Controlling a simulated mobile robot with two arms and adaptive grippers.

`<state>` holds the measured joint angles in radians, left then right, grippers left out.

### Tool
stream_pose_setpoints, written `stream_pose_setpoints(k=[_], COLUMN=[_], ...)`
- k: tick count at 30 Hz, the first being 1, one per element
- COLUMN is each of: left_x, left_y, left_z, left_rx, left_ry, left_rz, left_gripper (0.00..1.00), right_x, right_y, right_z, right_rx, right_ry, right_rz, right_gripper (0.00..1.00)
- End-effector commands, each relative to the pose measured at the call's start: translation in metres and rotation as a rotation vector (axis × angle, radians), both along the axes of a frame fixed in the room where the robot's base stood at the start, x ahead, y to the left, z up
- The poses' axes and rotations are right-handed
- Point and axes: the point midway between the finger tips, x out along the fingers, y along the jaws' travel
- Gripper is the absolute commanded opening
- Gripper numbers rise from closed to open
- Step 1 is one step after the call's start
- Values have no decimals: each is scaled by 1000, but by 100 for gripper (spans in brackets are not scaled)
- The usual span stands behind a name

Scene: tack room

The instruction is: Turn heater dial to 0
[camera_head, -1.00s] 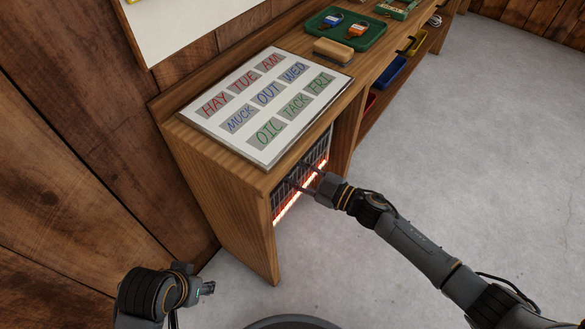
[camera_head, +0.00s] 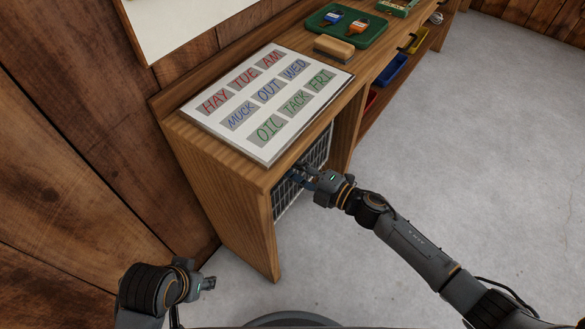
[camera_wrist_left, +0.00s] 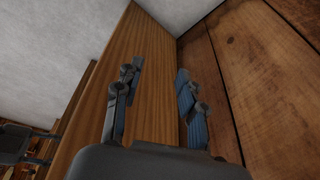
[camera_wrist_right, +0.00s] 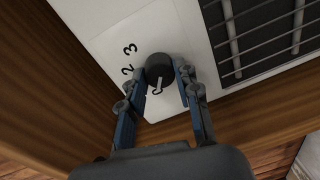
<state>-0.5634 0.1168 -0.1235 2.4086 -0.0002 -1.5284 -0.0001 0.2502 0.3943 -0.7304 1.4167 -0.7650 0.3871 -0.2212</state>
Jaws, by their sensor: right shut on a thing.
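The heater dial (camera_wrist_right: 157,65) is a dark round knob on a white panel (camera_wrist_right: 118,45) marked 2 and 3, with another mark partly hidden by the knob's lower edge. Its pale pointer line points down in the right wrist view, toward that mark. My right gripper (camera_wrist_right: 161,80) is shut on the dial, one finger on each side. In the head view my right gripper (camera_head: 307,178) reaches the heater (camera_head: 287,196) under the bench end, hiding the dial. The heater's grille is dark. My left gripper (camera_head: 207,284) is open and empty beside the bench, its fingers apart in the left wrist view (camera_wrist_left: 158,72).
The wooden bench (camera_head: 215,195) stands against the plank wall. On it are a lettered board (camera_head: 232,117), a brush (camera_head: 333,49) and a green tray (camera_head: 370,32). Coloured bins (camera_head: 392,70) sit below. The grey floor at right is clear.

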Motion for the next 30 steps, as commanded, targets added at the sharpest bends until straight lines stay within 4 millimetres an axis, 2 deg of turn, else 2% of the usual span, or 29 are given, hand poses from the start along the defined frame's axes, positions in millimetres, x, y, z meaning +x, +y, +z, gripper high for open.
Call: stream_pose_setpoints(k=[6, 24, 25, 28, 30], left_x=[-8, -7, -7, -6, -6], left_y=[0, 2, 2, 2, 2], left_z=[5, 10, 10, 10, 10], left_rx=[-1, 4, 5, 5, 4], left_ry=[10, 2, 1, -1, -2], left_rz=[1, -1, -1, -2, -2], left_gripper=[40, 40, 40, 40, 40], right_x=[-1, -1, -1, -1, -1], right_y=[1, 1, 1, 1, 1], right_z=[0, 0, 0, 0, 0], right_rx=[-51, -75, -75, -75, -75], right_ry=[-71, -104, -104, -103, -103], right_rz=[1, 1, 2, 1, 1], right_gripper=[1, 1, 34, 54, 55])
